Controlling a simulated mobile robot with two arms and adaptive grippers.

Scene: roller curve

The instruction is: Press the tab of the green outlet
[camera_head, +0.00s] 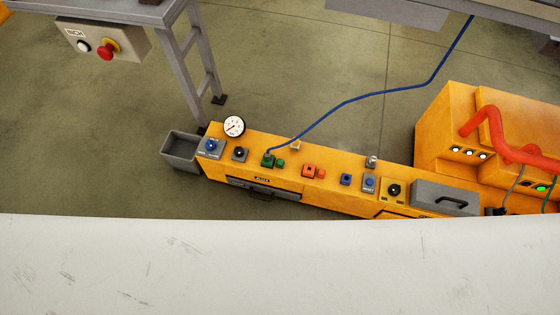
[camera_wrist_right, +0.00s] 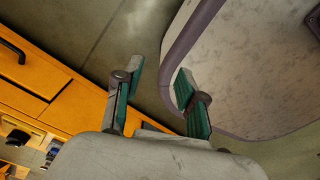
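The green outlet (camera_head: 268,160) sits on top of the long yellow console, left of its middle. A smaller green piece, apparently its tab (camera_head: 280,163), is just to its right. A blue hose (camera_head: 345,102) ends at the green outlet. My right gripper (camera_wrist_right: 157,98) shows only in the right wrist view. Its two teal-padded fingers are apart, with nothing between them. It is beside the yellow console, above the floor, and not touching anything that I can see. The green outlet cannot be made out in that view. My left gripper is in neither view.
The yellow console (camera_head: 228,163) carries a gauge (camera_head: 234,126), an orange outlet (camera_head: 308,171), a blue outlet (camera_head: 346,179) and several switches. A grey bin (camera_head: 181,150) is at its left end. A yellow machine with red pipes (camera_head: 505,145) stands right. A pale scuffed surface fills the head view's bottom.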

